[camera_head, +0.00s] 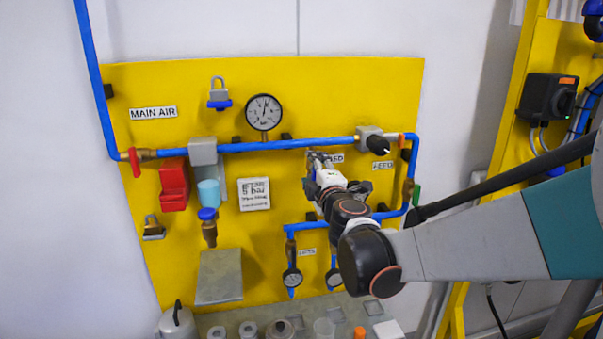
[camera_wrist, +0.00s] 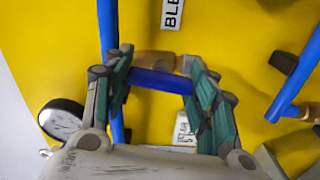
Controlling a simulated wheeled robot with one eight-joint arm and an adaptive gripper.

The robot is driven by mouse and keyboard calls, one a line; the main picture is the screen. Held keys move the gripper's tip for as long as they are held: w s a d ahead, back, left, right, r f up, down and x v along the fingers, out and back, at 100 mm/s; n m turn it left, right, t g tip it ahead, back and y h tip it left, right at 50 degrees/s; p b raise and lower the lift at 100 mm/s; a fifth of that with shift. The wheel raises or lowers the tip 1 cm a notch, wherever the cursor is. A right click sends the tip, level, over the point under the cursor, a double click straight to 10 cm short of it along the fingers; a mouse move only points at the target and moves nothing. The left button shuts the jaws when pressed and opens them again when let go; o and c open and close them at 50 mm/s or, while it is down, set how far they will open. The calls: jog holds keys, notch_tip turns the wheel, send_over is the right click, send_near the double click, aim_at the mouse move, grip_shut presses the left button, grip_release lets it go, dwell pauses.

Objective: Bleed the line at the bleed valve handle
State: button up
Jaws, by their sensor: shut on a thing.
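The bleed valve handle (camera_wrist: 160,82) is a blue bar in the wrist view. It lies across the gap between my teal fingers, beside a tan-brass fitting (camera_wrist: 152,61). My gripper (camera_wrist: 158,72) is shut on this handle, one finger at each end. In the head view my gripper (camera_head: 320,166) is against the yellow panel, below the upper blue pipe (camera_head: 295,145), and hides the handle. A label beginning "BLE" (camera_wrist: 172,12) shows at the top of the wrist view. In the head view my gripper partly covers a label (camera_head: 335,158).
The yellow panel (camera_head: 290,95) carries a pressure gauge (camera_head: 264,112), a red handle (camera_head: 134,162), a green handle (camera_head: 416,195) and a lower blue pipe (camera_head: 355,219). A dark round gauge (camera_wrist: 62,118) is left of my fingers. A shelf (camera_head: 300,310) with small parts lies below.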

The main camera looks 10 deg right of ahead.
jog(key=shift+n, duration=0.7)
jog(key=o, duration=1.1)
jog(key=shift+c, duration=0.2)
jog(key=s, duration=1.2)
